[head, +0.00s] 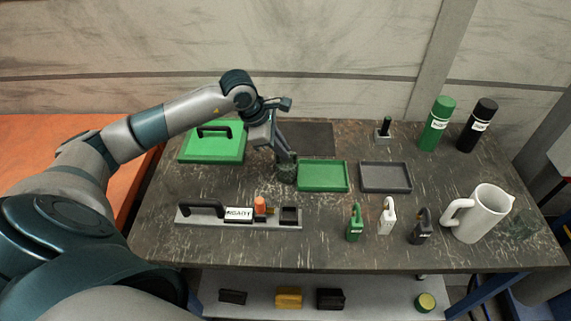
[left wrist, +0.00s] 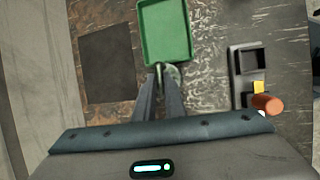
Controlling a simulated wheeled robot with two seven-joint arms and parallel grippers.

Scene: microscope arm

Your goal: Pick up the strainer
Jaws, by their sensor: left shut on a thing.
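The strainer (head: 287,174) looks like a small dark cup-shaped thing just left of the green tray, in the middle of the table. My left gripper (head: 288,157) reaches down over it from the upper left and is shut on it. In the left wrist view the fingertips (left wrist: 163,78) close on a small pale green-grey part of the strainer (left wrist: 170,70), beside the tray's near edge. The fingers hide part of the strainer. I cannot tell whether it still touches the table. My right gripper is not in view.
A green tray (head: 323,176) and a grey tray (head: 386,177) lie to the right. A green lidded box (head: 212,147) stands behind left. A handled rack (head: 215,215) lies in front. Padlock-like items (head: 387,216), a white jug (head: 482,214) and two bottles (head: 437,124) stand right.

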